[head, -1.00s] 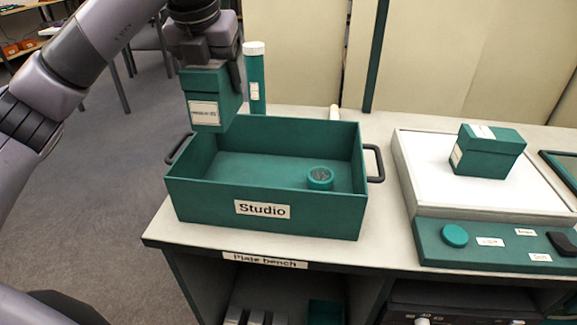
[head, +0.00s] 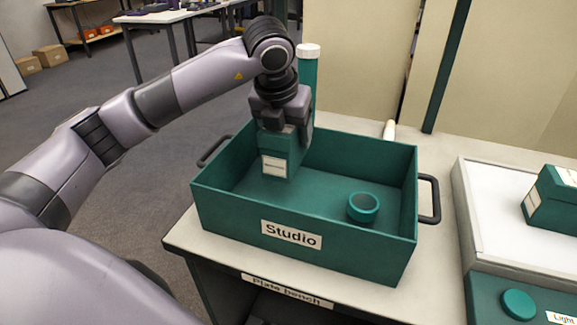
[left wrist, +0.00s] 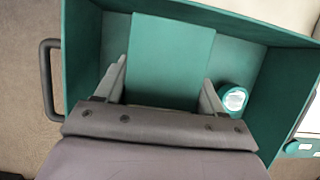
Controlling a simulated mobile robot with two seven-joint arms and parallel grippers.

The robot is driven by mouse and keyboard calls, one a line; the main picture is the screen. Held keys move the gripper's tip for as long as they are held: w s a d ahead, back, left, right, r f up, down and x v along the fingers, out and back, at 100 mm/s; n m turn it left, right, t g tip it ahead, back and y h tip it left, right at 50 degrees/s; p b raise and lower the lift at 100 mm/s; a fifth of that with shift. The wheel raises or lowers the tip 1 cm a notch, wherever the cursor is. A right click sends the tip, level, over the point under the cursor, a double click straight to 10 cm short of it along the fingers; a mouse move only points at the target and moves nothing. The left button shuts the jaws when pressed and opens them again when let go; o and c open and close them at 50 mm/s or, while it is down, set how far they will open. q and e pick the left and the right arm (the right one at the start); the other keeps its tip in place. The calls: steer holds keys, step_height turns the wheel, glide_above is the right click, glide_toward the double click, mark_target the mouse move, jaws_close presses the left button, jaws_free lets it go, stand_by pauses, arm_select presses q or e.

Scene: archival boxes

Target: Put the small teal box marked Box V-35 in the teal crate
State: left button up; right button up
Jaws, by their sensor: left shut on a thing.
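A small teal box (head: 279,158) with a white label, too small to read clearly, is in my left gripper (head: 282,122). The gripper is shut on its upper part and the box is inside the walls of the teal crate (head: 350,262) labelled Studio, toward its left back. I cannot tell whether the box touches the crate floor. In the left wrist view the box (left wrist: 170,62) sits between the two fingers of the gripper (left wrist: 165,85), with the crate (left wrist: 82,50) around it. My right gripper is in neither view.
A round teal tin (head: 363,207) lies in the crate's right part. A tall teal tube with white cap (head: 308,72) stands behind the crate. Another teal box (head: 553,200) sits on the white light table (head: 500,220) at right. The crate has dark side handles (head: 430,198).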

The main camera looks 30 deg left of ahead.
arm_select(q)
step_height(320, 180, down, 4)
steer(key=shift+r, duration=0.2)
steer(key=shift+f+b, duration=0.3)
steer(key=shift+f, duration=1.45)
steer(key=shift+f, duration=0.15)
steer(key=o, duration=1.3)
